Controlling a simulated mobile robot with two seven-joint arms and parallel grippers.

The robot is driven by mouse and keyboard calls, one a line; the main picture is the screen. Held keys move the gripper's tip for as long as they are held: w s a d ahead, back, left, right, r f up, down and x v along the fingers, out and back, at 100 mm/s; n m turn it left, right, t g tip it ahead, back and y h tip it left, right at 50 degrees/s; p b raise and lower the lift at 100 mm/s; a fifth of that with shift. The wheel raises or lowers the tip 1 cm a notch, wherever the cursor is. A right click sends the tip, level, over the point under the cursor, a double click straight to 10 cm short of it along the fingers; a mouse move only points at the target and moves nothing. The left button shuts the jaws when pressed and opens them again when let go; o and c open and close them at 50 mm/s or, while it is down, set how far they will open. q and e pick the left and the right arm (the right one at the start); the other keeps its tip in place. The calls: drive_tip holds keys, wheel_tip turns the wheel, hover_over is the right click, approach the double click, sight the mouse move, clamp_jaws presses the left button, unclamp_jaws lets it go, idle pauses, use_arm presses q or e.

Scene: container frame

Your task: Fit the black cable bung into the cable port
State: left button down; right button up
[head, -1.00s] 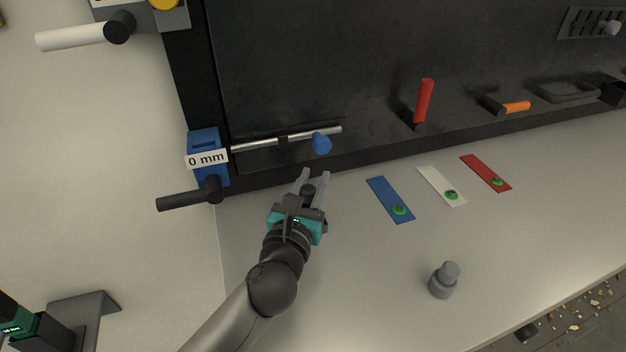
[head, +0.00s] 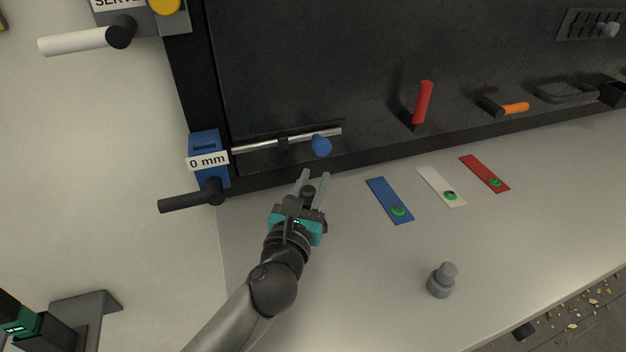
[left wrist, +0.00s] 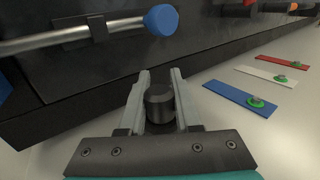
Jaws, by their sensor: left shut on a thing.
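The black cable bung (head: 308,191) is a small dark cylinder between the fingers of my left gripper (head: 313,177). The left wrist view also shows the bung (left wrist: 160,104), with its round end up and a grey finger on each side. My left gripper is shut on it, low over the pale surface and just in front of the black panel's bottom edge. I cannot make out a cable port for certain in either view.
A steel bolt with a blue knob (head: 321,144) sits just beyond the fingers. A blue box marked 0 mm (head: 205,158) is left of it. Blue (head: 389,200), white (head: 441,186) and red (head: 485,173) strips lie right. A grey stepped plug (head: 441,281) stands in front.

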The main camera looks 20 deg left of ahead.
sight(313, 196)
use_arm(q)
drive_tip(key=shift+f+b, duration=1.25)
drive_tip(key=shift+f, duration=0.35)
drive_tip(key=shift+s+f, duration=0.1)
drive_tip(key=shift+s+f, duration=0.1)
drive_tip(key=shift+f, duration=0.2)
drive_tip(key=shift+d, duration=0.1)
drive_tip(key=shift+r+p, duration=1.05)
drive_tip(key=shift+r, duration=0.15)
drive_tip(key=shift+w, duration=0.2)
drive_tip(key=shift+p, duration=0.5)
idle(0.8)
